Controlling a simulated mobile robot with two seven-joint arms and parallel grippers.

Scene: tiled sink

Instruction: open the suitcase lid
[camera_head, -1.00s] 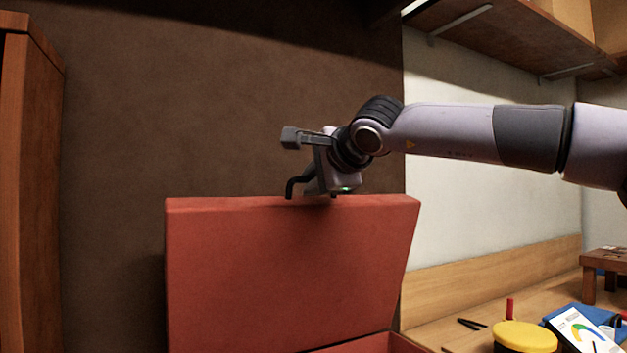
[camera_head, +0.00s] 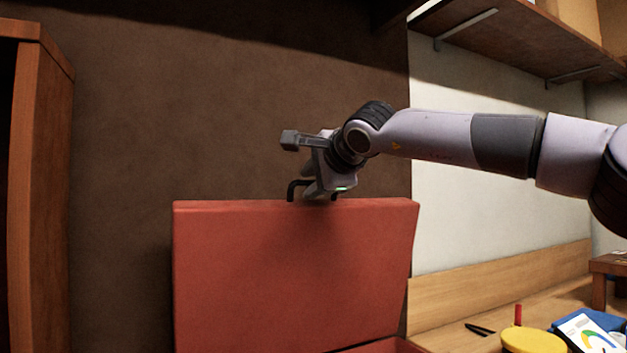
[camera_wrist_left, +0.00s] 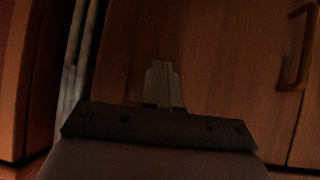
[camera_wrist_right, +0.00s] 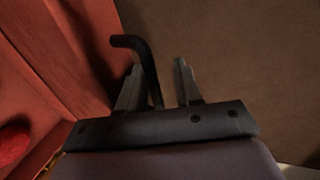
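The red suitcase lid (camera_head: 295,270) stands raised, close to upright, in the head view. A strip of the suitcase body (camera_head: 388,346) shows below it at the bottom edge. The black handle (camera_head: 293,190) sits on the lid's top edge. My right gripper (camera_head: 316,188) is at the handle. In the right wrist view its fingers (camera_wrist_right: 160,88) are apart, with the bent handle (camera_wrist_right: 149,65) between them, nearer the left finger. The red lid (camera_wrist_right: 60,40) is at the left there. My left gripper shows only in the left wrist view, its fingers (camera_wrist_left: 164,85) together and empty.
A wooden cabinet (camera_head: 40,170) stands at the left. A dark wall (camera_head: 230,110) is behind the lid. A yellow round object (camera_head: 532,340), a red marker (camera_head: 518,314) and a blue item (camera_head: 590,320) lie on the counter at right. A shelf (camera_head: 510,40) hangs above.

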